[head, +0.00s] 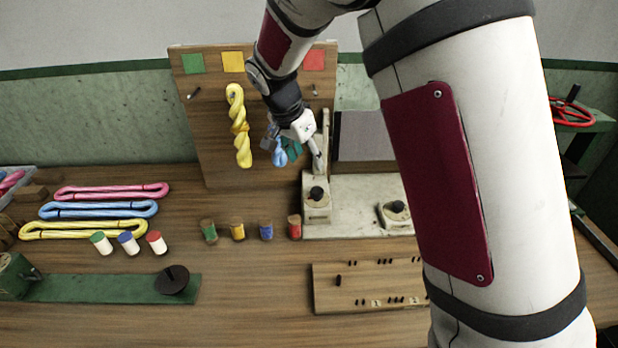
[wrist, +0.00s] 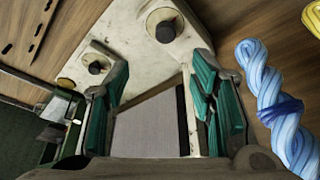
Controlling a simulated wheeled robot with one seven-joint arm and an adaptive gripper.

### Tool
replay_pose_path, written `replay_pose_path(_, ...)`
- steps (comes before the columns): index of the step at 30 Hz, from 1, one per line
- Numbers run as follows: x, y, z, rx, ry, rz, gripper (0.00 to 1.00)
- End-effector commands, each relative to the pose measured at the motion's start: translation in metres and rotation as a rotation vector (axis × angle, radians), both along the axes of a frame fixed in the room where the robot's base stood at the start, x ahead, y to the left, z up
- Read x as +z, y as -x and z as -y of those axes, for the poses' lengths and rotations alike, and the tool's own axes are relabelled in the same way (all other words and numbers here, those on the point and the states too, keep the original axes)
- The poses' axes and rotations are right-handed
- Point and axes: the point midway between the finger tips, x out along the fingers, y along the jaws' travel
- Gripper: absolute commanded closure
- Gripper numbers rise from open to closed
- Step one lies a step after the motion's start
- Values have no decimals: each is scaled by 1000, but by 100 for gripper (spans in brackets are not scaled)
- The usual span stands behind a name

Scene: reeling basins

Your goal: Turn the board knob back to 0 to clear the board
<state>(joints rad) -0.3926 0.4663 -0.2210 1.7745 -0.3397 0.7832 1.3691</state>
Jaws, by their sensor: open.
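Two dark round knobs on pale mounts stand on the cream base plate (head: 345,225): a left knob (head: 317,193) and a right knob (head: 397,207). I cannot tell which is the board knob or read a 0 mark. In the wrist view the larger knob (wrist: 165,28) is top centre and the smaller knob (wrist: 95,65) is left of it. A grey panel (head: 365,136) stands behind the plate. My gripper (head: 292,152), with teal finger pads, is open and empty, above and behind the left knob, apart from both. Its fingers frame the panel in the wrist view (wrist: 158,72).
A blue twisted skein (wrist: 270,90) hangs close beside my right finger in the wrist view. A yellow skein (head: 238,125) hangs on the wooden backboard (head: 205,130). Several coloured spools stand left of the plate. A peg board (head: 330,300) lies in front.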

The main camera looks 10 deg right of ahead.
Motion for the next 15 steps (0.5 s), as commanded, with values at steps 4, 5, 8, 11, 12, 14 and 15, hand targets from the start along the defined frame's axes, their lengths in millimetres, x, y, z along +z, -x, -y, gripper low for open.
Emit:
replay_pose_path(4,-13,-9,-6,-32,15,10,50)
replay_pose_path(5,-14,-11,-6,-35,16,12,50)
replay_pose_path(8,-20,-13,-5,-43,19,13,50)
replay_pose_path(11,-30,-15,-2,-44,19,13,50)
replay_pose_path(12,-35,-16,0,-45,19,11,50)
replay_pose_path(14,-45,-17,4,-44,19,11,50)
replay_pose_path(15,-52,-19,6,-44,20,9,50)
